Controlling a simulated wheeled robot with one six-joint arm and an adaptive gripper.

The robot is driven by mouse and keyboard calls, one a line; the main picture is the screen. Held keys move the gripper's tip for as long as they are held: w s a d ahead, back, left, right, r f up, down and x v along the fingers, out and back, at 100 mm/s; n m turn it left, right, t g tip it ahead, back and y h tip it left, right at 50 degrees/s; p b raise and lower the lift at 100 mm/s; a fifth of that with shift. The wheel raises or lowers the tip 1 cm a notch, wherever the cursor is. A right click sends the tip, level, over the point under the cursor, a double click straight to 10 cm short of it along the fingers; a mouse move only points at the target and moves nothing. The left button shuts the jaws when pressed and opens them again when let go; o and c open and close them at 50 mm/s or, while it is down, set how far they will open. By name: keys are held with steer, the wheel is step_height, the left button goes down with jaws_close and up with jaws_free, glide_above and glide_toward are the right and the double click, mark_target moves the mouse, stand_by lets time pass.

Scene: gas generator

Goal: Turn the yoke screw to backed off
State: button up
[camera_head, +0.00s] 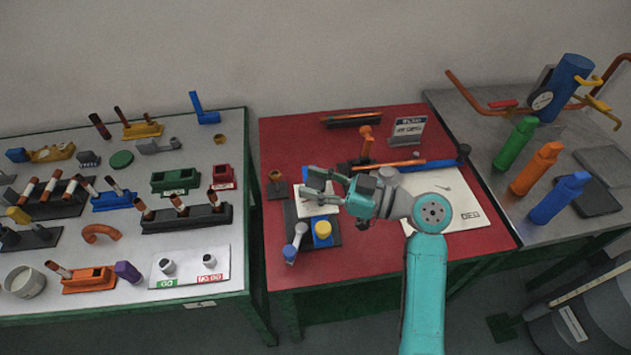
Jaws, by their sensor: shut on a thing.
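My gripper (318,186) reaches in from the right over the red table. Its fingers point left, above a dark fixture (329,245) with a pale plate on it. It is shut on a small part there, which I take to be the yoke screw. The fingers hide that part, so I cannot see its shape or how far it is turned. A yellow-topped round part (322,232) and a blue-and-white cylinder (294,245) stand at the fixture's near side. A small post with an orange-brown top (276,178) stands to the left.
An orange upright handle (366,142) and a long orange bar (390,165) are behind the gripper. A white marked sheet (465,215) lies to the right. The left table (130,210) is crowded with parts.

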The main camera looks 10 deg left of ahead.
mark_target(316, 183)
steer(key=n+g, duration=0.2)
steer(key=g, duration=0.1)
steer(key=n+g, duration=0.2)
steer(key=g, duration=0.1)
steer(key=shift+w+r+g, duration=0.1)
steer(key=shift+g, duration=0.3)
steer(key=shift+n+g+h, duration=0.5)
steer(key=shift+n+g, duration=0.55)
steer(key=shift+g, duration=0.35)
steer(key=shift+n+g+h, duration=0.5)
steer(key=shift+n+g, duration=0.55)
steer(key=shift+g, duration=0.65)
steer(key=o, duration=1.2)
steer(key=shift+c, duration=0.2)
step_height(316, 183, up, 10)
steer(key=shift+f, duration=0.1)
